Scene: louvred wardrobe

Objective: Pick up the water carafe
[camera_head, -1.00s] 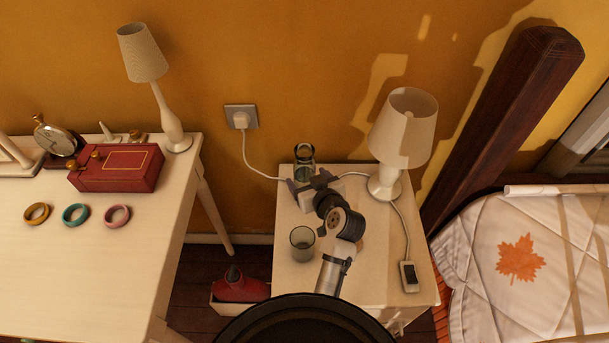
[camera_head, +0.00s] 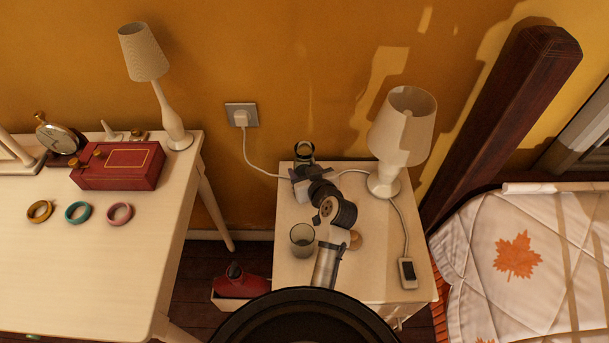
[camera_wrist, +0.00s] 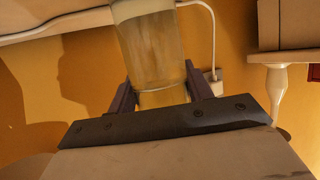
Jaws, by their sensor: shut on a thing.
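The water carafe (camera_head: 303,152) is a clear glass vessel near the back left of the white nightstand, with its lower part hidden behind my gripper in the head view. In the wrist view the carafe (camera_wrist: 155,50) stands between my two dark fingers. My gripper (camera_wrist: 160,85) is shut on it, with one finger on each side of the glass. In the head view my gripper (camera_head: 302,176) reaches the carafe from the front. I cannot tell whether the carafe's base touches the nightstand.
A glass tumbler (camera_head: 302,240) stands close to the left of my arm on the nightstand (camera_head: 378,270). A white lamp (camera_head: 400,125) stands to the right, its cord running to a switch (camera_head: 408,272). Another cord runs to a wall socket (camera_head: 241,116). A dressing table (camera_head: 60,260) is at left.

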